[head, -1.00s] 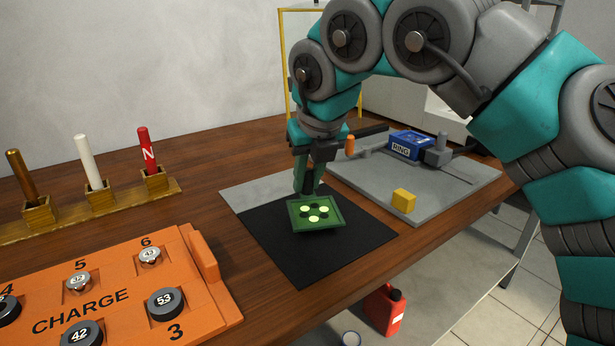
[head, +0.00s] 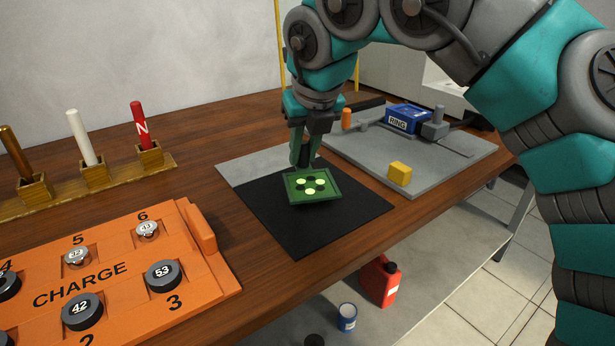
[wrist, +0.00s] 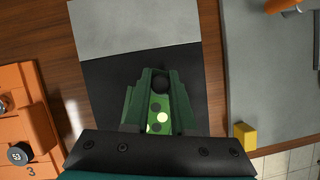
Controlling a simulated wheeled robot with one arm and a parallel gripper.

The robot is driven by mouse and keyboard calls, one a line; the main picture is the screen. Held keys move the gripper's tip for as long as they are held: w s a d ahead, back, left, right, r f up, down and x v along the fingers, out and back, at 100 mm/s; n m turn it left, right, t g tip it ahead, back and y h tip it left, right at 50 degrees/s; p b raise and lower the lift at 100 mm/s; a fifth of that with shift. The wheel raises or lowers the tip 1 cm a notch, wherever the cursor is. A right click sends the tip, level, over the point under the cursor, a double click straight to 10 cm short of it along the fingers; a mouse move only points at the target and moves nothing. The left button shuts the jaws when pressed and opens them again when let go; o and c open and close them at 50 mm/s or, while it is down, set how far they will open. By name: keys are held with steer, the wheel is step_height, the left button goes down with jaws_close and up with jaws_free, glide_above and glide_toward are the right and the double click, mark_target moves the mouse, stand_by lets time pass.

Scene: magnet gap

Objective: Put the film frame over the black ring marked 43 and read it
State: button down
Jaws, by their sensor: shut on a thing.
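My gripper (head: 305,168) is shut on the green film frame (head: 293,198) at its far edge. The frame is square, with pale yellow and dark round spots on its face. It is over the black mat (head: 300,235); I cannot tell whether it touches it. In the wrist view, the frame (wrist: 155,106) shows between my gripper's fingers (wrist: 160,100), partly covered by them. I cannot make out a black ring marked 43; anything under the frame is hidden. On the orange CHARGE board (head: 110,290), dark rings read 53 (head: 163,274) and 42 (head: 82,311).
A wooden rack (head: 120,176) holds brown, white and red rods at the left. A grey board (head: 440,165) at the right carries a yellow block (head: 400,174) and a blue RING box (head: 407,118). A red can (head: 380,281) and blue tin (head: 347,317) stand below the table.

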steer(key=shift+r, duration=0.15)
steer(key=shift+r+p, duration=1.05)
steer(key=shift+r, duration=1.8)
